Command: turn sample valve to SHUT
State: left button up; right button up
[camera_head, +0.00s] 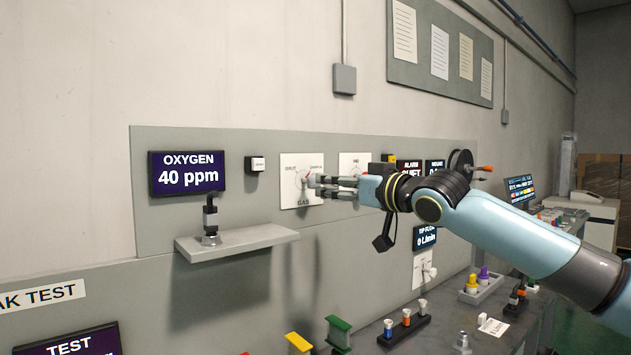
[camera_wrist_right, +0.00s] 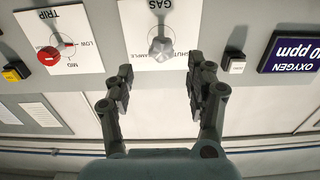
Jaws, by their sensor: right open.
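The sample valve is a grey knob (camera_wrist_right: 161,46) on a white square plate (camera_head: 290,194) marked GAS, SHUT and SAMPLE, on the wall panel. In the head view SHUT is at the plate's upper left and SAMPLE at its upper right; a small red mark leans toward SAMPLE. My right gripper (camera_head: 318,187) is in front of the plate, partly covering it and the knob. In the upside-down right wrist view, its open fingers (camera_wrist_right: 160,72) are spread wide with nothing between them, the knob lying beyond the tips and roughly centred. My left gripper is not in view.
The TRIP dial (camera_wrist_right: 48,56) and a small white-faced button (camera_wrist_right: 237,65) flank the valve plate. An OXYGEN display (camera_head: 187,173) reads 40 ppm. A grey shelf (camera_head: 255,238) juts out below it, holding a small dark fitting (camera_head: 210,218). Coloured levers (camera_head: 339,331) stand lower down.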

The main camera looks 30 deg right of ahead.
aim_at(317, 184)
jog(key=w, duration=0.4)
jog(key=w+p, duration=0.1)
jog(key=w, duration=0.2)
jog(key=shift+a, duration=0.35)
grip_shut()
jog(key=shift+f+n+b, duration=0.15)
jog(key=shift+n+b, duration=1.55)
jog(key=n+b, duration=0.2)
jog(key=n, duration=0.1)
jog(key=shift+n, duration=0.4)
jog(key=n+b, duration=0.2)
jog(key=n, duration=0.3)
jog(key=n+b, duration=0.1)
jog(key=n, duration=0.4)
jog(key=shift+n, duration=0.4)
